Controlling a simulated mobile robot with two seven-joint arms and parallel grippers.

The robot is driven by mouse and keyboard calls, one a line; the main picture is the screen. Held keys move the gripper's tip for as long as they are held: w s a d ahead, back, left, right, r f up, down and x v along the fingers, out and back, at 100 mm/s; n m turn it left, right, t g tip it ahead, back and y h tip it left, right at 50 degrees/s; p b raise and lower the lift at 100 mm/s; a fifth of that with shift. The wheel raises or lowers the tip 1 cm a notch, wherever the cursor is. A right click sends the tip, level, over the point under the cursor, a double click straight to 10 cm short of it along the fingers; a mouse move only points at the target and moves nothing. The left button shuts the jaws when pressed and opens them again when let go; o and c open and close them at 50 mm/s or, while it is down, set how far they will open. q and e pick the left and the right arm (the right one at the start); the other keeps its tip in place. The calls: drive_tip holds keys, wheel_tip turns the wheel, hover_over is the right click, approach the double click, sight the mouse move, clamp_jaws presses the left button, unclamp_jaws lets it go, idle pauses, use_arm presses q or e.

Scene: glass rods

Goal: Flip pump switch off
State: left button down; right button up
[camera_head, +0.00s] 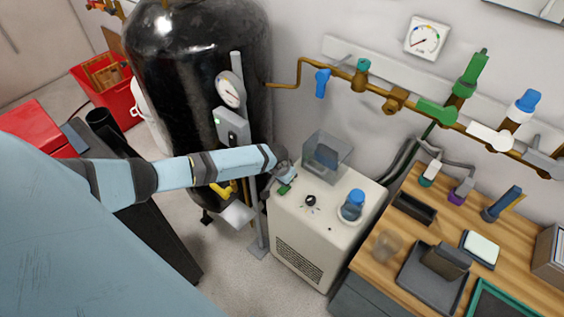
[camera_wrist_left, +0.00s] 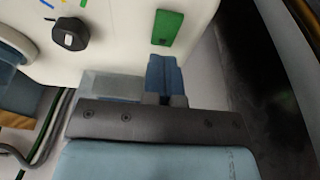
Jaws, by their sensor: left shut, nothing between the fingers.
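The white pump housing (camera_head: 310,252) stands on the floor beside the black tank, with a vented front. A small green switch (camera_head: 284,189) sits on its top near the left edge; it also shows in the left wrist view (camera_wrist_left: 167,28) as a green rectangle. I cannot tell its on or off position. My left gripper (camera_head: 285,171) is over that left edge, just behind the switch. In the left wrist view its closed fingers (camera_wrist_left: 164,78) are empty and point toward the switch, with a small visible gap. My right gripper is not in view.
A black knob (camera_head: 310,200), a blue-capped jar (camera_head: 353,205) and a clear box (camera_head: 328,152) are on the pump top. The black tank (camera_head: 195,80) stands close to the left. A wooden bench (camera_head: 372,268) with trays is to the right. Pipes with valves run along the wall.

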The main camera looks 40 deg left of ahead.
sight(283, 191)
use_arm(q)
drive_tip(key=f, duration=0.1)
drive_tip(key=f+b, duration=0.1)
drive_tip(key=shift+s+f+b, duration=0.25)
drive_tip(key=shift+f+b, duration=0.05)
drive_tip(key=shift+f, duration=0.1)
drive_tip(key=shift+s+f+b, duration=0.1)
drive_tip(key=shift+f+b, duration=0.35)
drive_tip(key=shift+f, duration=0.05)
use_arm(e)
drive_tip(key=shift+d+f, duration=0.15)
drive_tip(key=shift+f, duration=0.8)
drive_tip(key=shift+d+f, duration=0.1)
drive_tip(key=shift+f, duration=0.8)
use_arm(q)
drive_tip(key=shift+s+f+t, duration=0.25)
drive_tip(key=shift+f+t, duration=0.05)
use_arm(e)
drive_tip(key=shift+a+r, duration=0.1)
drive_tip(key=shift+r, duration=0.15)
use_arm(q)
drive_tip(key=shift+w, duration=0.15)
drive_tip(key=shift+w+r, duration=0.25)
drive_tip(key=shift+w, duration=0.45)
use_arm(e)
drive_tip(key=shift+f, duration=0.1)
